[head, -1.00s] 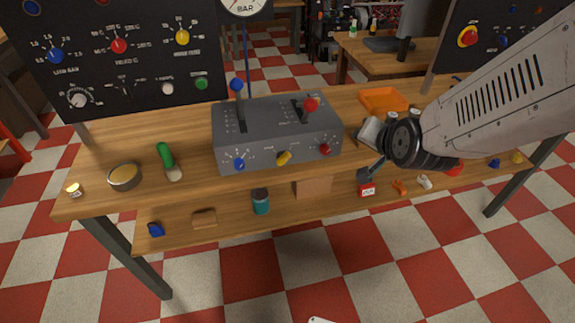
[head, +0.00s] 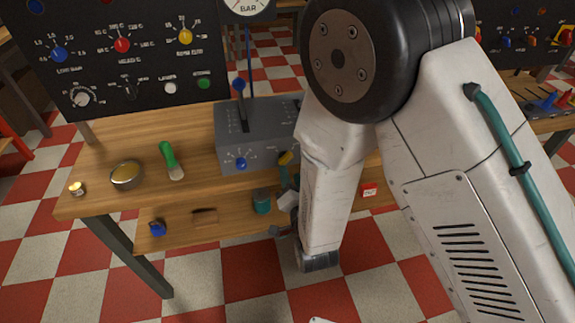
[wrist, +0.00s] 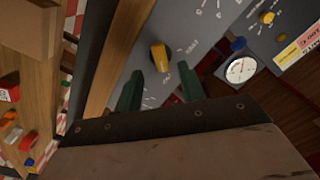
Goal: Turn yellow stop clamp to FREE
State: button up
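The yellow stop clamp (head: 285,158) is a small yellow knob on the front face of the grey control box (head: 226,127), partly behind my arm in the head view. In the wrist view the clamp (wrist: 160,56) stands on the grey panel with small white markings around it, too small to read surely. My gripper (wrist: 160,74) is open, its two dark green fingers spread to either side of the clamp's near end. It seems not to touch the clamp, though the depth is hard to tell. In the head view my gripper is small, just below the clamp.
A blue knob (head: 241,163) is left of the clamp on the same face, and a blue-topped lever (head: 238,86) rises from the box. A green-handled brush (head: 170,160) and a round tin (head: 126,174) lie on the bench. The lower shelf holds a teal can (head: 262,201).

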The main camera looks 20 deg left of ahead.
aim_at(286, 162)
jog(key=x, duration=0.5)
jog(key=shift+c, duration=0.3)
grip_shut()
jog(key=shift+d, duration=0.1)
